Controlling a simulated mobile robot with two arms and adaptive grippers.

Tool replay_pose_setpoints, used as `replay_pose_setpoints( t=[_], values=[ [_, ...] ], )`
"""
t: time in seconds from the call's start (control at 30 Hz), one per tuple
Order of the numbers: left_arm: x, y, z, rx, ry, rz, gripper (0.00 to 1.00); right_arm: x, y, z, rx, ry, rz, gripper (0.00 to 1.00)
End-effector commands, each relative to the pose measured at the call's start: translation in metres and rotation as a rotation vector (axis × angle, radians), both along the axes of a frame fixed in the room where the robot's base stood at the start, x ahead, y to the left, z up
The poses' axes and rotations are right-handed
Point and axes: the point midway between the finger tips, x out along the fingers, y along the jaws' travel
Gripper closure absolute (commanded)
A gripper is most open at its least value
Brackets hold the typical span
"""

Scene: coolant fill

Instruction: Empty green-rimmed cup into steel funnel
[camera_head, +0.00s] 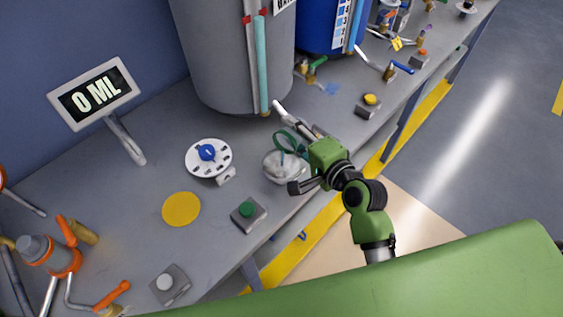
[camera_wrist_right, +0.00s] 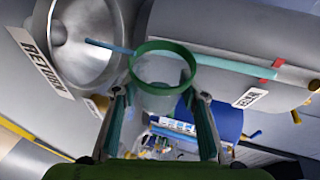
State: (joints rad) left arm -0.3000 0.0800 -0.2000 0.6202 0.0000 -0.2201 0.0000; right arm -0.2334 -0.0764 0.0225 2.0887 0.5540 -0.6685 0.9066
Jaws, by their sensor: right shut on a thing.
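The steel funnel (camera_head: 281,168) stands near the front edge of the bench. It is large at the upper left of the wrist view (camera_wrist_right: 88,38). The clear green-rimmed cup (camera_wrist_right: 165,72) is in my right gripper (camera_head: 300,155), its green rim (camera_head: 289,141) tilted over or beside the funnel. In the wrist view the fingers (camera_wrist_right: 157,105) grip both sides of its wall. A thin blue streak runs from the rim to the funnel's inside and looks like liquid. How much the cup holds is unclear. My left gripper is out of view.
A big grey tank (camera_head: 235,55) and a blue tank (camera_head: 328,25) stand behind. A sign reading 0 ML (camera_head: 95,94), a dial (camera_head: 208,158), a green button (camera_head: 246,210) and a yellow disc (camera_head: 181,209) are to the left. The bench's yellow edge (camera_head: 320,222) is close.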

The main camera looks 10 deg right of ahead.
Motion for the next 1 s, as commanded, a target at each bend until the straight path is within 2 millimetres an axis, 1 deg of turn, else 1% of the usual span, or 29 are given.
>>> replay_pose_setpoints(
  t=[0.6,0.67,0.7,0.77,0.8,0.83,0.87,0.93,1.0],
  values=[
    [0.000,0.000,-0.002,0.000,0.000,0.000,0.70,-0.001,0.001,0.003,-0.046,-0.040,-0.001,0.88],
    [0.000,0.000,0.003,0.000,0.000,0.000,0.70,0.002,-0.001,0.004,0.011,0.006,-0.003,0.88],
    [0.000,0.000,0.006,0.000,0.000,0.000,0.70,0.004,-0.003,0.001,0.079,0.063,-0.005,0.88],
    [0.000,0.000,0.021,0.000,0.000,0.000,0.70,0.012,-0.013,0.014,0.163,0.133,-0.004,0.88],
    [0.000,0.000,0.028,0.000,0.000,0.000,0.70,0.015,-0.017,0.016,0.214,0.182,-0.003,0.88],
    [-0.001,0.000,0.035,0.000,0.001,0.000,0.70,0.012,-0.014,0.011,0.231,0.205,-0.001,0.88],
    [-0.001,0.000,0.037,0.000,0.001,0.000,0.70,0.012,-0.014,0.007,0.245,0.217,0.000,0.88],
    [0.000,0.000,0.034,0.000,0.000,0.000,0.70,0.011,-0.013,0.000,0.257,0.225,-0.001,0.88],
    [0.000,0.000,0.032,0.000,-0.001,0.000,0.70,0.012,-0.014,-0.001,0.256,0.223,0.000,0.88]
  ],
)
